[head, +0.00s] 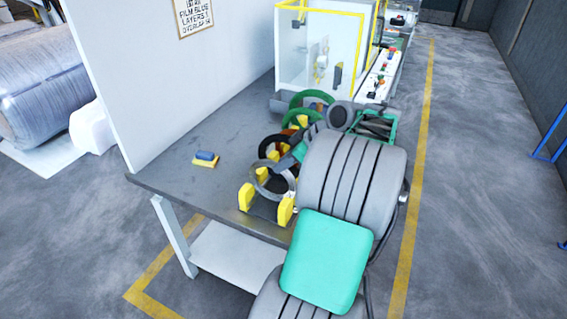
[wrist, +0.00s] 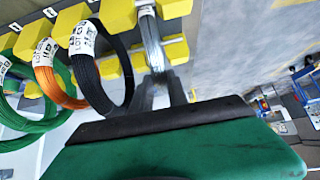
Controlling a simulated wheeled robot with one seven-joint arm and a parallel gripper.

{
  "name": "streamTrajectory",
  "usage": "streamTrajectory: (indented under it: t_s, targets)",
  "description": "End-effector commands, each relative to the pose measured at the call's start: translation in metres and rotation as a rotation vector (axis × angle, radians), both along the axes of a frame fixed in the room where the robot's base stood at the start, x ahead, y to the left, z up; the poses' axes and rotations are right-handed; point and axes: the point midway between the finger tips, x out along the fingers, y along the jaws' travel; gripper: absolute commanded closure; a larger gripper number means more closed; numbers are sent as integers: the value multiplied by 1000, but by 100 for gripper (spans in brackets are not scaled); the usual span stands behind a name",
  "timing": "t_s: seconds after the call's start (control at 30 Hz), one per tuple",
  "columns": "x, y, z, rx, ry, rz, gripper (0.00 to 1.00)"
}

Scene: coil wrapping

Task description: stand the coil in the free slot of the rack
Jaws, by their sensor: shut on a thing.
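The silver-grey coil (head: 261,181) is upright at the near end of the rack. In the wrist view the coil (wrist: 153,45) is seen edge-on, in the gap between yellow posts. My gripper (wrist: 160,92) is shut on its near side. The rack's yellow posts (head: 246,197) flank the coil at the table's near end. A black coil (wrist: 88,75) stands in the neighbouring slot, then an orange coil (wrist: 45,80) and green coils (wrist: 22,118). Whether the silver coil rests on the rack's bottom is hidden. In the head view my arm covers most of the gripper.
A white wall panel (head: 170,75) stands along the table's left side. A yellow-framed machine enclosure (head: 320,50) is behind. Clear floor lies to the right.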

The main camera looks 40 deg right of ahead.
Motion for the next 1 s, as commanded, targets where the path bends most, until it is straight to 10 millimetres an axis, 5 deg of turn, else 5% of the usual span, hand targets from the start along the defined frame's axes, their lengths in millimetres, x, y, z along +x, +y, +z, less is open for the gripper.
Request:
streamTrajectory:
  t_s: [0.27,0.3,0.6,0.83,1.0]
  targets:
    - [0,0,-3,-2,-2,0,100]
    - [0,0,-3,-2,-2,0,78]
    - [0,0,-3,-1,-1,0,55]
    - [-1,0,-4,2,2,-1,55]
    - [-13,-6,14,-1,-1,-3,55]
